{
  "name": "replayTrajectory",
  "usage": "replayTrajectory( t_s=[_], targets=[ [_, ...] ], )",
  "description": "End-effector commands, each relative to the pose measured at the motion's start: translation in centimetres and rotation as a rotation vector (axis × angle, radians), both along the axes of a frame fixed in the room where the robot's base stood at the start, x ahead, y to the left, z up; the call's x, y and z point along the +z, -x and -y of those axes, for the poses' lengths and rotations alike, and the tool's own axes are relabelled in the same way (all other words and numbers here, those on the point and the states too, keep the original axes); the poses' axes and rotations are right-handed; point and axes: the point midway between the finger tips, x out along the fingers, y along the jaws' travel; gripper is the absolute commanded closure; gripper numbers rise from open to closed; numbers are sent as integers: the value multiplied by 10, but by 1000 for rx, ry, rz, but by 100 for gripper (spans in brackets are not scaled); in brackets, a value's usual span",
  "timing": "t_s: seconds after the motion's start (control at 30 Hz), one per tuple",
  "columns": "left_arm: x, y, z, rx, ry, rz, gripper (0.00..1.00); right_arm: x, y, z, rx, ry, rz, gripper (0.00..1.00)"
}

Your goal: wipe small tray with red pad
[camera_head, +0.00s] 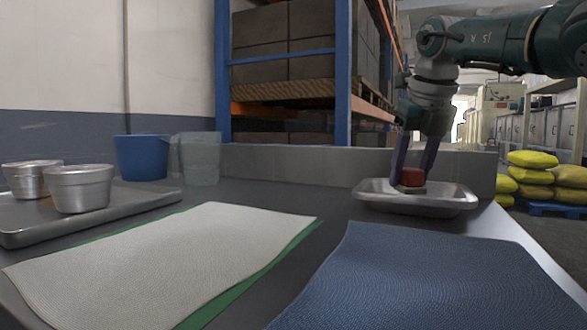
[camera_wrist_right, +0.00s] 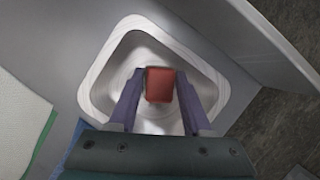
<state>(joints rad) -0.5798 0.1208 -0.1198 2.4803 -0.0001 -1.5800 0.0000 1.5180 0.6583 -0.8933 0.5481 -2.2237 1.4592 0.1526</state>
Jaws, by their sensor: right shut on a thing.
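The small tray (camera_head: 446,200) is a shallow metal tray at the right rear of the table. It also shows in the right wrist view (camera_wrist_right: 96,75). The red pad (camera_head: 411,177) is a small red block, seen inside the tray outline in both views, also in the right wrist view (camera_wrist_right: 160,86). My right gripper (camera_head: 412,176) points down over the tray, its two purple fingers shut on the red pad. Whether the pad's underside touches the tray floor cannot be told. My left gripper is not in view.
A white cloth (camera_head: 170,260) on a green one and a blue mat (camera_head: 430,280) lie in front. A larger tray (camera_head: 140,198) with metal cups (camera_head: 80,188) stands left. A blue cup (camera_head: 142,157) and a clear cup (camera_head: 199,160) stand behind. A low wall (camera_head: 290,160) edges the back.

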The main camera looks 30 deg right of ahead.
Motion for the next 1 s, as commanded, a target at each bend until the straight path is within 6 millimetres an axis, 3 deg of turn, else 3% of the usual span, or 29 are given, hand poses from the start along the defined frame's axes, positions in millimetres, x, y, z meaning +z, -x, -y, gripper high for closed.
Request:
replayTrajectory(
  t_s=[1.0],
  targets=[
    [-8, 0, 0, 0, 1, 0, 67, -19, 0, 0, 0, 0, 0, 96]
  ],
)
